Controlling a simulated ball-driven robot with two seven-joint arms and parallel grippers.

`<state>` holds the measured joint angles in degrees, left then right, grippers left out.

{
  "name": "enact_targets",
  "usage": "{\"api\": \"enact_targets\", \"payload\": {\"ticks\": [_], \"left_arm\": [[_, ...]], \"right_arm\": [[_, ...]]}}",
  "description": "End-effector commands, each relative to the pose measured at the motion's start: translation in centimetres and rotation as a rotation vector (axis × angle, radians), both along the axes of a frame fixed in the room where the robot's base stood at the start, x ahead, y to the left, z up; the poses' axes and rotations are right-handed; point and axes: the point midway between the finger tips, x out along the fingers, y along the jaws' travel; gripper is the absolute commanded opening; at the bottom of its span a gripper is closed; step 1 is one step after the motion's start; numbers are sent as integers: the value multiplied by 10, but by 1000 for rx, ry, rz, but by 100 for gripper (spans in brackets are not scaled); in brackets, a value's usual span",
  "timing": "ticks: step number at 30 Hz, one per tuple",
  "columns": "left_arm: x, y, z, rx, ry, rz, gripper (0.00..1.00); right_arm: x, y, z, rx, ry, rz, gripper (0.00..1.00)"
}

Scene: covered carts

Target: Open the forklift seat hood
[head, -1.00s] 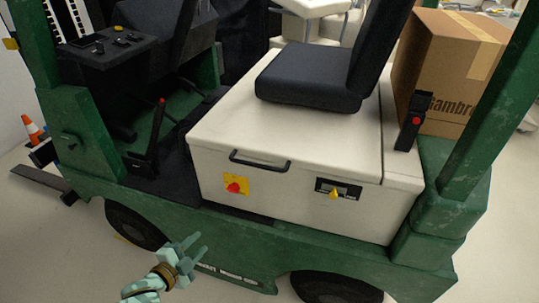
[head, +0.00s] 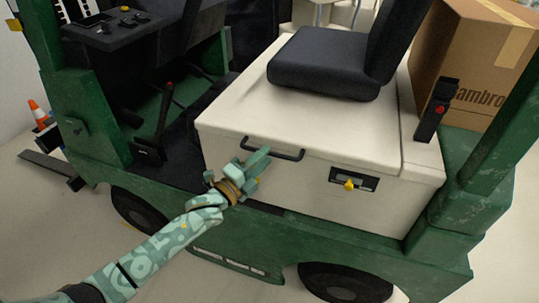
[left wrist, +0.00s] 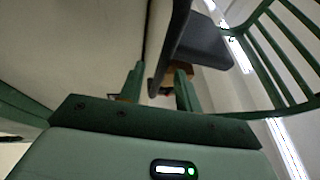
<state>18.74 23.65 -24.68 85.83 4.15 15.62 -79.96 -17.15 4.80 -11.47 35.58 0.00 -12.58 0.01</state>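The forklift's seat hood (head: 245,103) is a cream box lid with a black seat (head: 322,65) on top, and it looks shut. A black bar handle (head: 287,155) is on its front face. My left gripper (head: 262,162) is at the left part of this handle, in front of the hood. The head view does not show whether it touches the handle. In the left wrist view the two green fingers (left wrist: 158,85) stand apart, so the gripper is open. A dark edge shows between them, but I cannot tell whether it is the handle. My right gripper is out of view.
A yellow latch (head: 349,185) sits on the front panel, right of the handle. A cardboard box (head: 470,60) stands behind the hood. A green post (head: 490,130) rises at right. A black lever (head: 163,120) stands left of the hood. The floor in front is clear.

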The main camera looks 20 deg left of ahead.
Motion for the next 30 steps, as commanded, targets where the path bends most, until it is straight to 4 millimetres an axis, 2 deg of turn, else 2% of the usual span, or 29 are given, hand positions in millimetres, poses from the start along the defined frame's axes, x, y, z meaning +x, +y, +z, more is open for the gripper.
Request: {"api": "enact_targets", "payload": {"ticks": [3, 6, 16, 18, 20, 26, 30], "left_arm": [[16, -7, 2, -2, 0, 1, 34], [23, -11, 3, -1, 2, 0, 34], [26, -12, 5, -1, 0, 1, 34], [26, -12, 5, -1, 0, 1, 14], [26, -12, 5, -1, 0, 1, 0], [26, -12, 7, -1, 0, 1, 0], [26, -12, 21, -1, -4, 1, 0]], "right_arm": [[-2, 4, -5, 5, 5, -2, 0], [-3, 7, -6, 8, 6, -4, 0], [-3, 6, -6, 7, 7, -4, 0], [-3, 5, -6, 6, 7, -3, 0], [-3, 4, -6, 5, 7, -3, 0], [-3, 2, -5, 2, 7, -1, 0], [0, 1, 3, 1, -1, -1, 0]]}}
